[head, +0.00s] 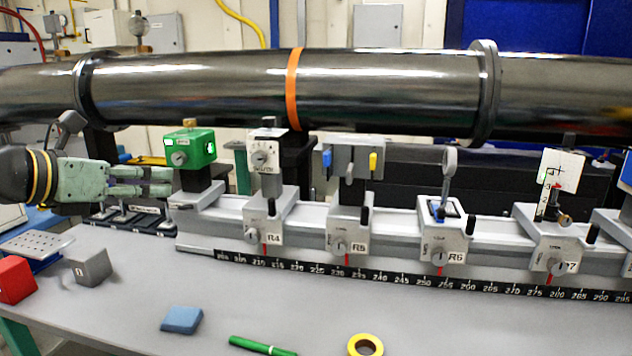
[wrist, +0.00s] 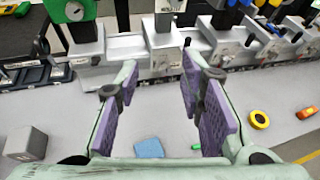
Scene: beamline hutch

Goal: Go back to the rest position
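My gripper (head: 160,181) is at the left in the head view, level with the rail and pointing right, its fingertips close to the green box-shaped device (head: 193,147) on the rail's left end. In the wrist view my gripper (wrist: 158,66) shows two fingers with purple pads, spread apart. Nothing is between the pads; the grey table and rail show through the gap. The green device (wrist: 72,10) is beyond the left finger in the wrist view. I cannot tell whether the fingertips touch anything.
A steel beam pipe (head: 390,85) runs across above the rail (head: 395,228), which carries several carriers. On the table lie a red block (head: 14,280), a grey block (head: 90,267), a blue block (head: 182,319), a green marker (head: 262,346) and a yellow tape roll (head: 365,345). The front table is mostly clear.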

